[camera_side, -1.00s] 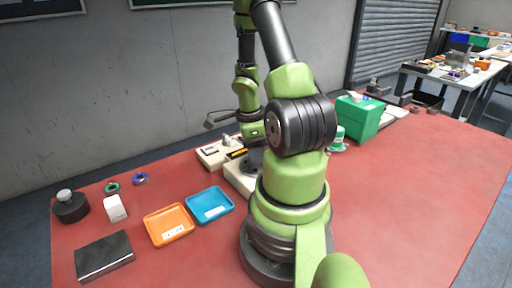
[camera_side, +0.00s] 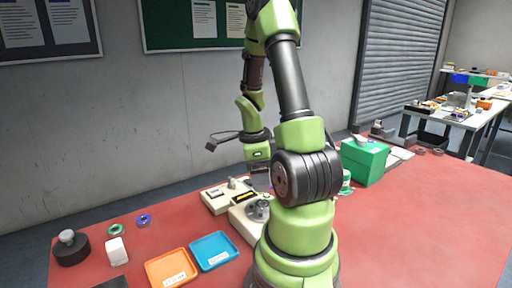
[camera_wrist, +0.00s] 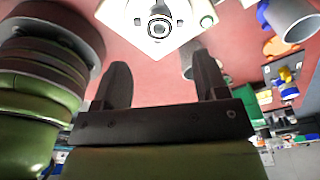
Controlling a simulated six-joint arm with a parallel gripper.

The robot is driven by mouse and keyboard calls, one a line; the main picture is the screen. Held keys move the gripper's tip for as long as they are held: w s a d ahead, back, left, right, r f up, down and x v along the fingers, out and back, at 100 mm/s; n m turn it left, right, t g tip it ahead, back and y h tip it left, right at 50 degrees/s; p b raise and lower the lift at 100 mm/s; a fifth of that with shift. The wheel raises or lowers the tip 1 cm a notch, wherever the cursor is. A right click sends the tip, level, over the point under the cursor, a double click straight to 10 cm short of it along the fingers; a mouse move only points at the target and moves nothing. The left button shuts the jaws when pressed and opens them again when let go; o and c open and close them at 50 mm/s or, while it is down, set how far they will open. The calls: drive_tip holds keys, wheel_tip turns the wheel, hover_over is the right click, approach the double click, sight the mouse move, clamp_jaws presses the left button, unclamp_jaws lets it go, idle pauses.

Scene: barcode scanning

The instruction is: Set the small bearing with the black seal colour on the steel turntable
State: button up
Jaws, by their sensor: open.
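The steel turntable (camera_side: 257,215) sits on a pale base beside my arm. In the wrist view, a small ring with a dark band (camera_wrist: 159,27) sits at the turntable's centre; it looks like the black-sealed bearing, but it is too small to be sure. My gripper (camera_side: 262,185) is above the turntable, apart from it. In the wrist view, my gripper's two fingers (camera_wrist: 162,75) stand wide apart with nothing between them. A green-ringed bearing (camera_side: 115,230) and a blue-ringed bearing (camera_side: 144,220) lie at the back left.
An orange tray (camera_side: 155,272) and a blue tray (camera_side: 205,248) lie left of the turntable. A white block (camera_side: 116,250) and a dark knobbed weight (camera_side: 71,247) stand far left. A pale device (camera_side: 222,196) is behind the turntable. A green box (camera_side: 364,160) stands right of my arm.

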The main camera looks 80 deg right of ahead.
wheel_tip(320, 180, up, 7)
drive_tip(key=w, duration=0.1)
drive_tip(key=w+a+r+n+t+h, duration=0.1)
drive_tip(key=w+a+r+n+t, duration=0.4)
drive_tip(key=a+n, duration=0.55)
drive_tip(key=a+r+n+t+y, duration=0.3)
drive_tip(key=a+r+n, duration=0.3)
drive_tip(key=a+n, duration=0.6)
drive_tip(key=s+n, duration=0.1)
drive_tip(key=n, duration=0.5)
drive_tip(key=shift+n+t, duration=0.3)
drive_tip(key=shift+n, duration=0.05)
